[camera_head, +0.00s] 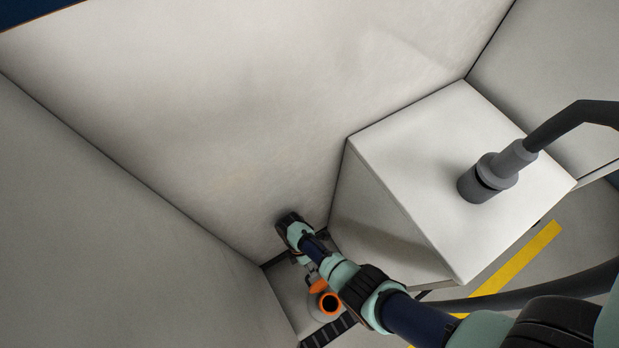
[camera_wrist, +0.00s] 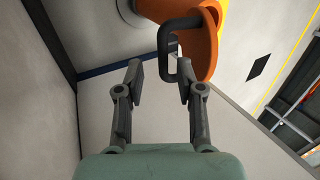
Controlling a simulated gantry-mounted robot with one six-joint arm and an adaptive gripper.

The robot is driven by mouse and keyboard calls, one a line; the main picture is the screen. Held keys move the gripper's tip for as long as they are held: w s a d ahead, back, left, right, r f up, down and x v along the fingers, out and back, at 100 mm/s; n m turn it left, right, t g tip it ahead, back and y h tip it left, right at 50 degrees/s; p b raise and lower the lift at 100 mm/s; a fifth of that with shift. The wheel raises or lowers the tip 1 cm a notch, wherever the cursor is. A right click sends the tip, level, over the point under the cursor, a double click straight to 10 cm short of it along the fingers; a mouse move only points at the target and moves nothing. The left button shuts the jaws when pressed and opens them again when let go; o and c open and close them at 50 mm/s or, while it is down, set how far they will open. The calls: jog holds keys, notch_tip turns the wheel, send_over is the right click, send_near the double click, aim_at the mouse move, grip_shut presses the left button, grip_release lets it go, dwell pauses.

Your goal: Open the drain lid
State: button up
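The orange drain lid (camera_wrist: 207,45) is at the top of the wrist view, with a dark grey bent handle (camera_wrist: 165,52) on it. My gripper (camera_wrist: 160,80) is open, its fingers spread apart. The handle's outer bar lies between the fingertips in the picture, closer to the right finger; I cannot tell if they touch. In the head view an orange piece (camera_head: 317,286) and an orange ring around a dark centre (camera_head: 330,303) show low in the corner, just below my gripper (camera_head: 311,267). My arm hides part of this area, so how far the lid stands open is unclear.
A large white box (camera_head: 440,150) stands to the right of my arm, with a grey hose fitting (camera_head: 490,178) on top. Pale walls close in on the left and behind. A dark slotted strip (camera_head: 328,331) lies below the orange ring. A yellow floor stripe (camera_head: 515,265) runs at right.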

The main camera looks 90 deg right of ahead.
notch_tip(320, 180, up, 7)
jog(key=shift+s+a, duration=0.15)
jog(key=shift+a, duration=0.05)
dwell(0.6)
